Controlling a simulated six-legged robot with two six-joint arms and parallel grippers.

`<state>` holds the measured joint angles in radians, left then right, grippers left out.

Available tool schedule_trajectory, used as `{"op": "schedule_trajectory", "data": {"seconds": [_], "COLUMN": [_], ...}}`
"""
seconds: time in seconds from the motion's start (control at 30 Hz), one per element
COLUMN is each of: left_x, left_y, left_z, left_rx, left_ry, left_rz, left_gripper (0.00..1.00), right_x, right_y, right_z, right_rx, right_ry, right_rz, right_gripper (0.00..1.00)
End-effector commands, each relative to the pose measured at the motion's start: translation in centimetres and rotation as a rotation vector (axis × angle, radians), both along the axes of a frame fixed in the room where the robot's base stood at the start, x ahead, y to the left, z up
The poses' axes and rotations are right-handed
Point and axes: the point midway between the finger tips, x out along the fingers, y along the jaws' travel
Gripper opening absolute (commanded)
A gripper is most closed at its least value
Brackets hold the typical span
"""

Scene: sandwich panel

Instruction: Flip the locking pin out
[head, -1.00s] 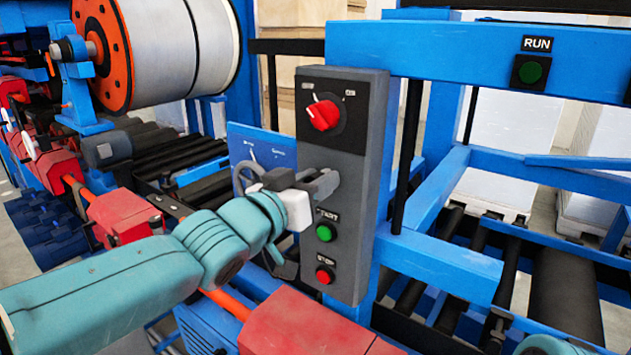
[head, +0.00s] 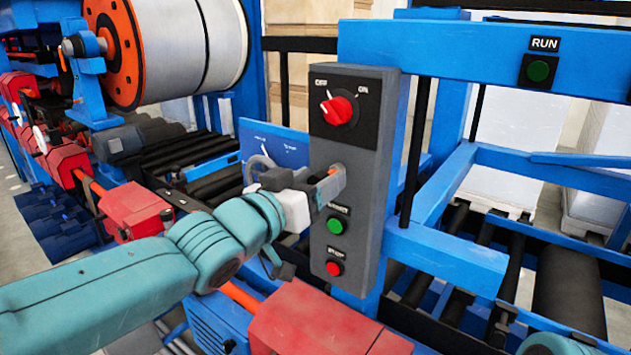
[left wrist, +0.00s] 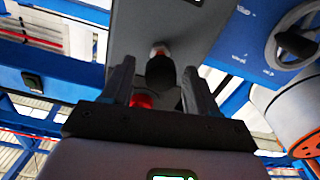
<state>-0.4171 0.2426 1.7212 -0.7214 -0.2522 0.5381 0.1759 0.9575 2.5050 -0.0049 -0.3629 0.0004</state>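My left gripper (head: 331,184) is at the front of the grey control panel (head: 363,215), below the red rotary switch (head: 337,109) and above the green button (head: 336,225). In the left wrist view its two dark fingers (left wrist: 157,64) stand apart. A dark rounded knob on a pale shaft (left wrist: 160,68), probably the locking pin, sticks out of the panel between them. I cannot tell whether the fingers touch it. In the head view the fingers mostly hide this spot; a small orange patch shows there. My right gripper is not in view.
A red button (head: 333,268) sits low on the panel. A blue plate (head: 275,145) with a handwheel (head: 258,168) is just left of my gripper. Blue frame beams (head: 445,255) stand at the right. A red housing (head: 320,325) lies below.

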Motion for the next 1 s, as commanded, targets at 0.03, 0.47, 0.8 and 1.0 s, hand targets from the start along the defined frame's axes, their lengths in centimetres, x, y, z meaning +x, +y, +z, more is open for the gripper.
{"op": "schedule_trajectory", "data": {"seconds": [0.03,0.47,0.8,1.0], "left_x": [0.0,-4.9,-11.6,-13.3], "left_y": [-0.1,3.5,8.2,9.4], "left_z": [0.0,0.1,0.2,0.1], "left_rx": [0.0,-0.001,0.0,0.0], "left_ry": [0.001,-0.003,-0.002,-0.001], "left_rz": [-0.001,0.002,0.002,0.001], "left_gripper": [0.59,0.59,0.59,0.59], "right_x": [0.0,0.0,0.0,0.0], "right_y": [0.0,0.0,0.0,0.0], "right_z": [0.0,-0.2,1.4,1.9], "right_rx": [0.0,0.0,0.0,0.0], "right_ry": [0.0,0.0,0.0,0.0], "right_rz": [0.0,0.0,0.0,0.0], "right_gripper": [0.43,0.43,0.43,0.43]}}
